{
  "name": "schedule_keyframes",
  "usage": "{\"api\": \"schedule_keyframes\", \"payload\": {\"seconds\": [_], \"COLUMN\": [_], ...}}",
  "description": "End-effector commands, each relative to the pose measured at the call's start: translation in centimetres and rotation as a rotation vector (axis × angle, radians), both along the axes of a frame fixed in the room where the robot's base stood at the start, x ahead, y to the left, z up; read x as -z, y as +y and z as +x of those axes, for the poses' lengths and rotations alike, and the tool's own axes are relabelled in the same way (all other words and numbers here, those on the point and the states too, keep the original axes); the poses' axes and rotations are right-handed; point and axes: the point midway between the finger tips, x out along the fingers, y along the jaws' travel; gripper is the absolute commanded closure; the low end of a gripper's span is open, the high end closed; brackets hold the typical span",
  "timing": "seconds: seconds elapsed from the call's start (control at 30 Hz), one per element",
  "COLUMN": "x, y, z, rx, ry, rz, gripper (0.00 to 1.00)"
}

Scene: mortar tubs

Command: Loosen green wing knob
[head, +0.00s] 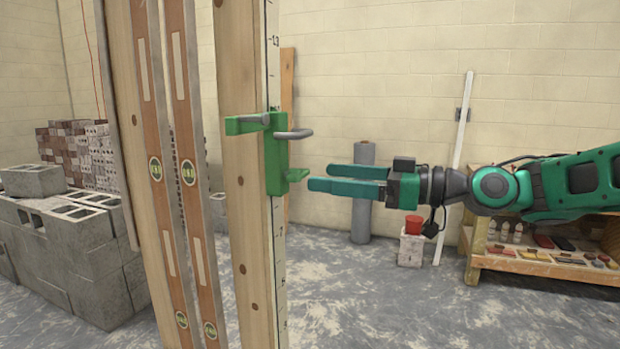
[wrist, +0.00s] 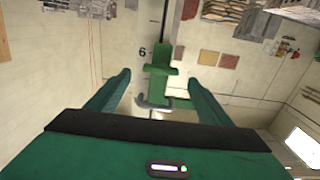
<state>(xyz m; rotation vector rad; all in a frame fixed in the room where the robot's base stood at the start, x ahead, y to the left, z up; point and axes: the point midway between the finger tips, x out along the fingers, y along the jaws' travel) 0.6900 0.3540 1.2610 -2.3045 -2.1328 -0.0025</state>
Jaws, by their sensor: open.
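The green wing knob (head: 297,175) sticks out to the right from the lower part of a green clamp bracket (head: 275,155) in the head view. The bracket sits on an upright wooden post with a marked scale. My gripper (head: 318,178) is open, its two green fingers level and pointing left at the knob. In the head view the fingertips are just right of the knob, with no clear contact. In the wrist view the knob (wrist: 160,70) lies ahead, between the lines of the two spread fingers. The space between the fingers looks empty.
A grey bent handle (head: 293,133) juts right from the bracket above the knob. Two brown spirit levels (head: 187,180) stand left of the post (head: 250,220). Concrete blocks (head: 65,235) are stacked at left. A low wooden bench (head: 540,268) with items stands behind my arm.

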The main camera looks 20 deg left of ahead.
Motion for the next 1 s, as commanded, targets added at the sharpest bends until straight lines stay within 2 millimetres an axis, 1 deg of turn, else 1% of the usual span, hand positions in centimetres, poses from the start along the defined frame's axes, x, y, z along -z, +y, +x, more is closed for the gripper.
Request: {"api": "schedule_keyframes", "payload": {"seconds": [0.03,0.1,0.3,0.5,0.73,0.77,0.8,0.87,0.9,0.97,1.0], "x": [0.0,0.0,0.0,0.0,0.1,0.1,0.1,0.1,0.1,0.1,0.0], "y": [1.0,2.1,4.4,5.2,5.2,5.2,5.2,5.2,5.2,5.2,5.5], "z": [-0.1,0.0,0.3,0.4,0.4,0.4,0.4,0.4,0.4,0.4,0.4], "rx": [-0.004,-0.004,-0.002,0.0,0.0,0.0,0.0,0.001,0.001,0.001,0.001], "ry": [0.0,0.001,0.001,0.001,0.001,0.001,0.001,0.001,0.001,0.001,0.001], "rz": [0.0,-0.001,-0.001,-0.002,-0.002,-0.002,-0.002,-0.002,-0.002,-0.002,-0.002], "gripper": [0.27,0.27,0.27,0.27,0.27,0.34,0.43,0.58,0.67,0.68,0.68]}}
